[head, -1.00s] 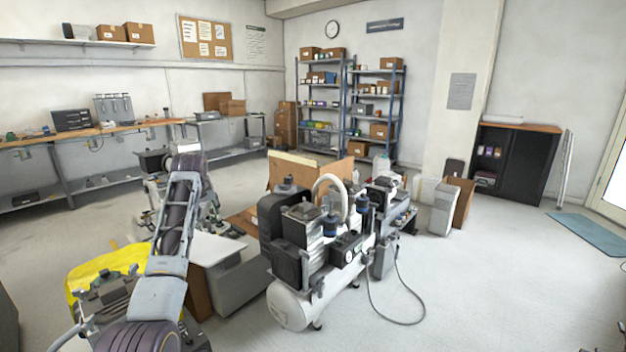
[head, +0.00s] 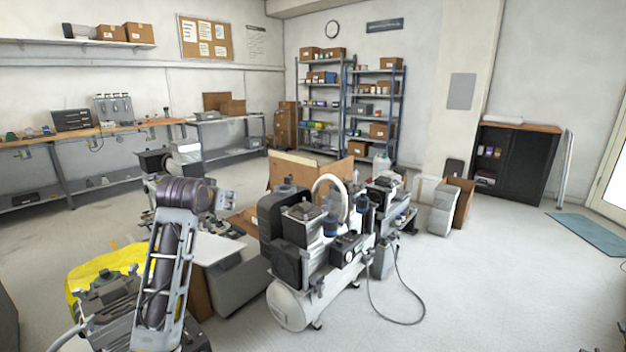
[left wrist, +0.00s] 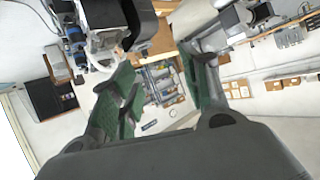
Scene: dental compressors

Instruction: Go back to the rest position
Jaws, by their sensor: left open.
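My left arm (head: 170,255) rises at the lower left of the head view, bent at a dark joint. A light grey part of it (head: 225,199) sticks out to the right of that joint. The gripper's fingers cannot be made out there. In the left wrist view my left gripper (left wrist: 160,88) shows green-padded fingers spread apart with nothing between them. The white-tanked dental compressor (head: 290,306) stands on the floor at the centre of the head view, to the right of my arm and apart from the visible arm parts. My right gripper is not in view.
A yellow cover (head: 85,275) with machine parts lies beside my arm. A grey box (head: 240,283) stands between arm and compressor. A black hose (head: 400,318) loops on the floor. Cardboard boxes and storage shelves (head: 348,110) stand behind. The floor at right is largely clear.

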